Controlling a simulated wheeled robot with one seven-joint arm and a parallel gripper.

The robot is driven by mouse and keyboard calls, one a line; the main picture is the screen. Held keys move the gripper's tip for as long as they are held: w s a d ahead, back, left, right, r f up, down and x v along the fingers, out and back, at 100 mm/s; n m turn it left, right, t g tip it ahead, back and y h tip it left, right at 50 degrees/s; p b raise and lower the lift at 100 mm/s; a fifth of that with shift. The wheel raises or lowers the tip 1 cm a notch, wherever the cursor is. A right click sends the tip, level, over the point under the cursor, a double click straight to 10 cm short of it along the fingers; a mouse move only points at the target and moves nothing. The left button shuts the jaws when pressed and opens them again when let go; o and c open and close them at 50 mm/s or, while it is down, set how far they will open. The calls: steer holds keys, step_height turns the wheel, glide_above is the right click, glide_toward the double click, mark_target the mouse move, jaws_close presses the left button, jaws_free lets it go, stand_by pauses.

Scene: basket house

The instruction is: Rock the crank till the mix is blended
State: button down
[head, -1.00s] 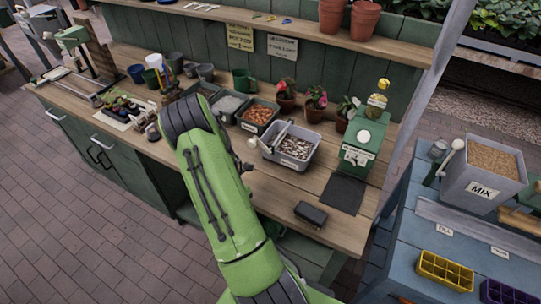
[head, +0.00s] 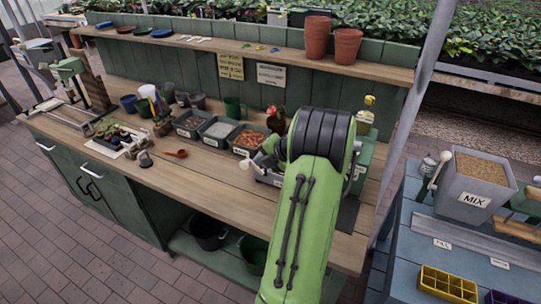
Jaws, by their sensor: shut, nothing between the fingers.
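A grey bin labelled MIX (head: 474,196), filled with brown mix (head: 482,167), stands on the blue table at the right. A lever with a pale round knob, which looks like the crank (head: 437,170), rises at its left side. My green arm reaches up over the right part of the wooden bench, left of the bin and apart from it.
The bench (head: 205,180) bears trays, pots and a reddish scoop (head: 176,153). A shelf (head: 240,48) with two terracotta pots (head: 318,37) runs above. A post (head: 413,110) stands between bench and blue table (head: 408,220). Yellow (head: 447,284) and purple cell trays (head: 506,298) lie in front of the bin.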

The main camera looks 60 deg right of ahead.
mark_target(246, 165)
steer(key=x, duration=0.5)
steer(key=shift+w+f+p, duration=0.15)
steer(key=shift+w+p, duration=0.15)
steer(key=shift+f, duration=0.1)
steer(key=shift+w+f+g+b, duration=0.4)
steer(key=shift+w+b, duration=0.05)
steer(key=shift+b, duration=0.8)
steer(key=shift+a+r, duration=0.1)
steer(key=shift+r, duration=0.05)
